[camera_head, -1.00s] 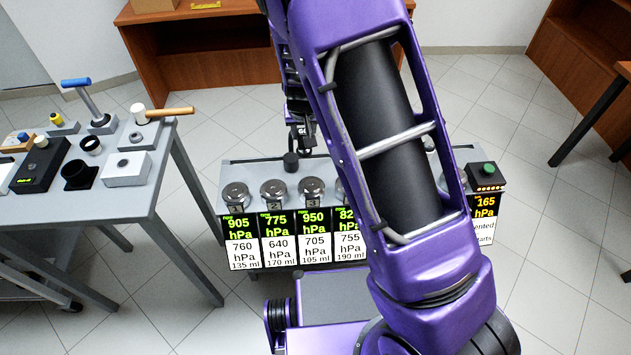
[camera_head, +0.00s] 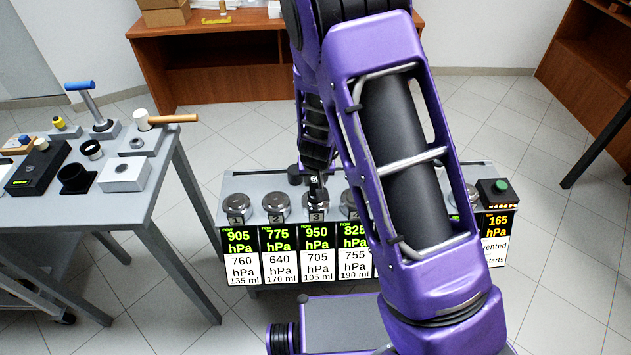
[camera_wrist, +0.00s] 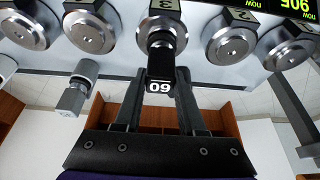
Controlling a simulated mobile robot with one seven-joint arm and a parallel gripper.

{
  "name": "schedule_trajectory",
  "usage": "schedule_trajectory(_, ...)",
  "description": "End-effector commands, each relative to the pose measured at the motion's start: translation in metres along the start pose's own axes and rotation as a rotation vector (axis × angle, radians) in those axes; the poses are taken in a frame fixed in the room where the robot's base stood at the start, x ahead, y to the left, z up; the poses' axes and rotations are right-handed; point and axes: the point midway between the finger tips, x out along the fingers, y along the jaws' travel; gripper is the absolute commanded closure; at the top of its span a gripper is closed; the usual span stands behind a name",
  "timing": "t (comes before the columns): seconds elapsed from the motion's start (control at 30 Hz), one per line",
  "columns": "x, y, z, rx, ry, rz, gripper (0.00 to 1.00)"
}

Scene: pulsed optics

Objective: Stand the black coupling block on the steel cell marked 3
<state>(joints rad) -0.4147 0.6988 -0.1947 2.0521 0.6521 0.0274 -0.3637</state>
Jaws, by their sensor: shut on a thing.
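The black coupling block (camera_wrist: 166,44) is held between the two fingers of my gripper (camera_wrist: 158,82), with a white number label on the block facing the wrist camera. In the head view the block (camera_head: 316,190) is directly over the steel cell marked 3 (camera_head: 316,213), roughly upright. In the wrist view its lower end overlaps the middle of that cell (camera_wrist: 148,41); I cannot tell whether it touches. My gripper (camera_head: 315,178) is partly hidden by my arm in the head view.
Cells marked 1 (camera_head: 237,206) and 2 (camera_head: 275,206) stand to the left of cell 3. A black knob (camera_head: 293,175) sits behind the row. A box with a green button (camera_head: 499,190) is at the right end. A grey table (camera_head: 150,200) with several parts stands at left.

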Motion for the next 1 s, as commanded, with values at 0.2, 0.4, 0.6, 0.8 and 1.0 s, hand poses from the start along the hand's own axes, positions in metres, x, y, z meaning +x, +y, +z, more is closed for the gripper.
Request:
schedule_trajectory(0.2, -0.001, 0.0, -0.001, 0.0, 0.002, 0.0, 1.0)
schedule_trajectory(0.4, 0.001, 0.0, 0.0, 0.0, 0.001, 0.0, 0.41)
schedule_trajectory(0.6, 0.001, 0.0, 0.0, 0.0, 0.001, 0.0, 0.31)
schedule_trajectory(0.8, -0.002, 0.0, -0.001, 0.0, 0.001, 0.0, 0.31)
schedule_trajectory(1.0, -0.034, -0.001, -0.003, -0.002, 0.002, -0.002, 0.31)
